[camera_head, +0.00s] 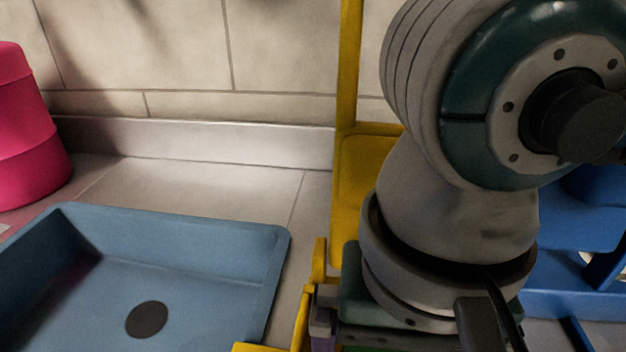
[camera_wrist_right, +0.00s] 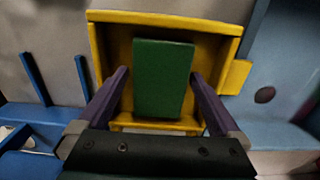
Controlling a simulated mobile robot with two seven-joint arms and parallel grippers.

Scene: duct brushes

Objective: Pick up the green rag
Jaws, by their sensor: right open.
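The green rag (camera_wrist_right: 163,79) shows in the right wrist view as a flat green rectangle inside a yellow tray (camera_wrist_right: 112,17). My right gripper (camera_wrist_right: 160,74) is open, with one purple finger on each side of the rag; I see no clear contact with it. In the head view my right arm covers the area, and I cannot make out the rag there. Yellow parts (camera_head: 366,190) show beside the arm. My left gripper is in neither view.
A blue basin (camera_head: 225,232) with a dark round spot lies left of the yellow parts. A pink container (camera_head: 25,130) stands at the far left. A blue rack (camera_head: 580,215) is behind my arm at right. A tiled wall (camera_head: 280,45) closes the back.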

